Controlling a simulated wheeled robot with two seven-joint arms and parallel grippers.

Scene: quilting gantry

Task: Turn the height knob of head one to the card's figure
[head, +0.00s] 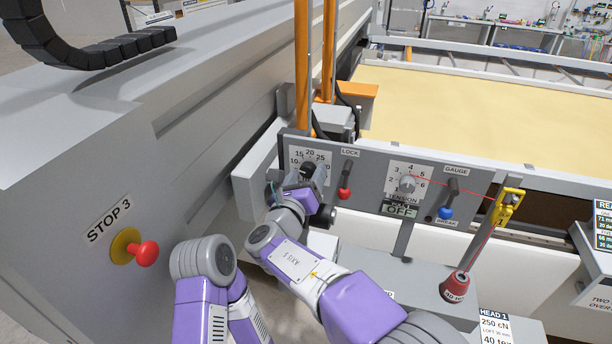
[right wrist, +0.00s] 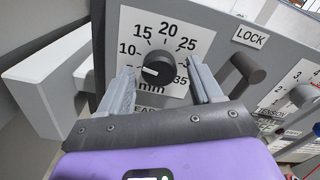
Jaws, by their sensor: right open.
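The black height knob (right wrist: 158,67) sits on a white mm dial (right wrist: 195,38) on the grey panel. Its white mark lies on its left side, below the 10; the figure there is hidden by a finger. My right gripper (right wrist: 160,82) is open, its fingers on either side of the knob; I cannot tell if they touch it. In the head view the right gripper (head: 306,180) partly covers the dial. My left gripper is not seen.
The red-tipped LOCK lever (head: 345,180) stands just right of the dial. Further right are the tension knob (head: 407,184), the blue-tipped GAUGE lever (head: 447,205) and a red thread to a yellow guide (head: 508,205). A red stop button (head: 145,253) is at left.

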